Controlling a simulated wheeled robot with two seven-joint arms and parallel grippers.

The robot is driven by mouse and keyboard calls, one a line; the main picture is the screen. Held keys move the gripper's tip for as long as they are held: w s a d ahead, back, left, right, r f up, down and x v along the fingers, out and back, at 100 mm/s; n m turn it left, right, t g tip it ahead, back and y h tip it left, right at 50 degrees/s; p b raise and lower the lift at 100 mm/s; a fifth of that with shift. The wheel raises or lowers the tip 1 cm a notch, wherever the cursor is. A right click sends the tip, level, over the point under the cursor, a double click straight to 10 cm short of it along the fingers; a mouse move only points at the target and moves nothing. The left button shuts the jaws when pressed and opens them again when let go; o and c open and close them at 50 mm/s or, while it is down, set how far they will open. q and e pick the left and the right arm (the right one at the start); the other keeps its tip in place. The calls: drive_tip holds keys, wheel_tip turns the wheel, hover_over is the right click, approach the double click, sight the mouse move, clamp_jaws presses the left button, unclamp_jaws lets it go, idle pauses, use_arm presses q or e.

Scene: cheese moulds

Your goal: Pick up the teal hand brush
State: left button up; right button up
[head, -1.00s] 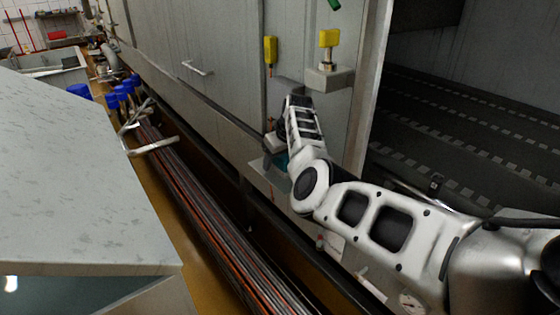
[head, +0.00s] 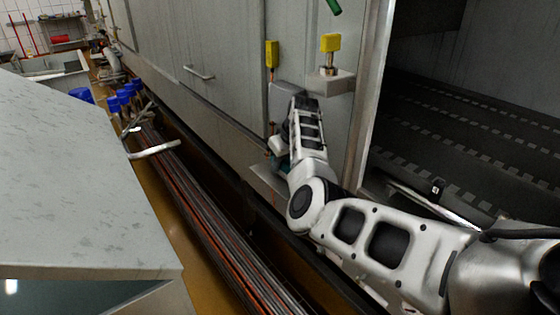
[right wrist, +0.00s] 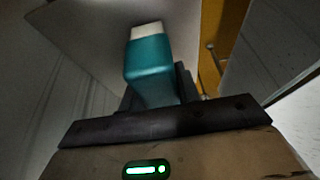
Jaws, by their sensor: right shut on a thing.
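The teal hand brush (right wrist: 148,58), with a white end, stands up between the dark fingers of my right gripper (right wrist: 155,95) in the right wrist view. The gripper is shut on it. In the head view, my right gripper (head: 277,146) is beside the grey cabinet wall, just above a small grey shelf (head: 267,178). Only a small patch of teal shows there, and my arm hides most of the brush. I cannot tell whether the brush touches the shelf. My left gripper is not in view.
Yellow-topped fittings (head: 330,43) are on the wall above the gripper, one on a small ledge (head: 327,80). A bundle of long pipes (head: 190,200) runs along the floor channel. A pale counter (head: 70,180) is at left, a dark conveyor (head: 460,135) at right.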

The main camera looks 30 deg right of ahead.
drive_tip(key=s+d+p, duration=0.1)
drive_tip(key=s, duration=1.5)
drive_tip(key=shift+s, duration=0.25)
